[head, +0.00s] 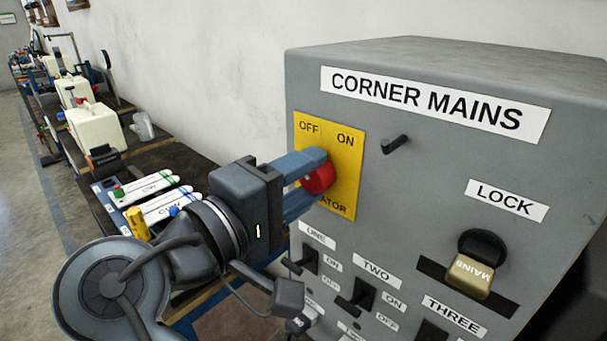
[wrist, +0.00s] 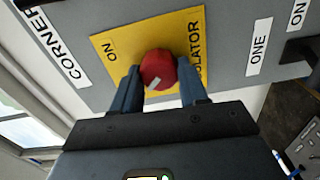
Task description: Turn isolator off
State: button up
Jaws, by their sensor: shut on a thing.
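The isolator is a red rotary knob (head: 319,179) on a yellow plate (head: 343,190) marked OFF at upper left and ON at upper right. The plate is on the front of a grey box labelled CORNER MAINS. My gripper (head: 308,182) is shut on the red knob, with one blue finger above and one below it. In the wrist view the knob (wrist: 158,70) sits between both fingers, with a small pale mark on its face. The fingers partly hide the knob and the plate's lettering in the head view. I cannot tell for sure which word the knob points to.
Black switches labelled ONE (head: 304,261), TWO (head: 357,295) and THREE sit close below my gripper. A small dark peg (head: 395,144) sticks out right of the plate. A cluttered bench runs along the wall at left.

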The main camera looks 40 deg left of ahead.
jog(key=shift+n, duration=0.5)
jog(key=o, duration=1.1)
jog(key=shift+c, duration=0.2)
jog(key=shift+s, duration=0.1)
jog(key=s+b, duration=0.2)
jog(key=s, duration=0.5)
jog(key=shift+s+a, duration=0.3)
jog(key=shift+a, duration=0.05)
jog(key=shift+s+f, duration=0.1)
